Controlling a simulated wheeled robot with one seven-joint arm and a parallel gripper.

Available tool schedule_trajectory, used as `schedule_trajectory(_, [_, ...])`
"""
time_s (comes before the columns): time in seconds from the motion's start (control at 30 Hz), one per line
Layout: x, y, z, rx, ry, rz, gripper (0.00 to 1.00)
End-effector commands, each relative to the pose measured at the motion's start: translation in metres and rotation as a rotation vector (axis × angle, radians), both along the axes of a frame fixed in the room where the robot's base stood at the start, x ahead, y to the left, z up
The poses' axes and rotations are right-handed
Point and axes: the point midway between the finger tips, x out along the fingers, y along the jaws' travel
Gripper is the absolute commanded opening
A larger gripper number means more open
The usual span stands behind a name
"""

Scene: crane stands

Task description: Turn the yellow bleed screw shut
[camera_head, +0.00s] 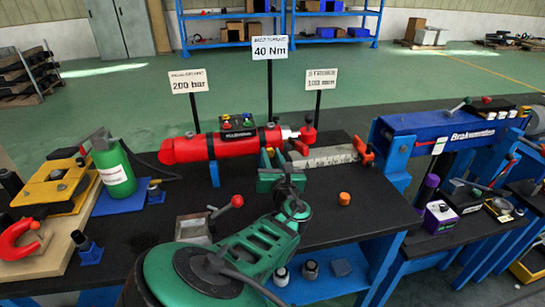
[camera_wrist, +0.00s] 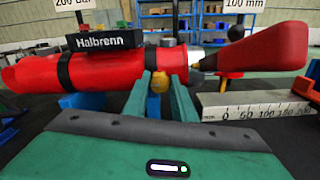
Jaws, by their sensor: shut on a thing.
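The yellow bleed screw (camera_wrist: 160,83) shows between my fingertips in the wrist view, against the underside of the red cylinder. The cylinder (camera_head: 218,145) is marked "Halbrenn" and lies level over the dark bench; it also fills the left of the wrist view (camera_wrist: 30,76). My gripper (camera_head: 271,155) has green fingers, which stand on either side of the screw (camera_wrist: 159,90) and are shut on it. In the head view the fingers mostly hide the screw. How far the screw is turned cannot be told.
A red-handled lever (camera_wrist: 265,50) stands close to the right of my fingers. A scale bar (camera_head: 325,156) lies beyond it. An orange knob (camera_head: 344,198) sits on the bench. Signs (camera_head: 270,48) stand behind the cylinder. A green bottle (camera_head: 112,168) is at left.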

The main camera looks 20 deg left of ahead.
Motion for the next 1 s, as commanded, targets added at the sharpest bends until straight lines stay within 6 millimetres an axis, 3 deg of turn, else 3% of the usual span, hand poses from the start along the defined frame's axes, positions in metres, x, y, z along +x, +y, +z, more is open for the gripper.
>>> schedule_trajectory(1.0, [0.0044, -0.0064, -0.002, 0.822, 0.503, -0.01, 0.02])
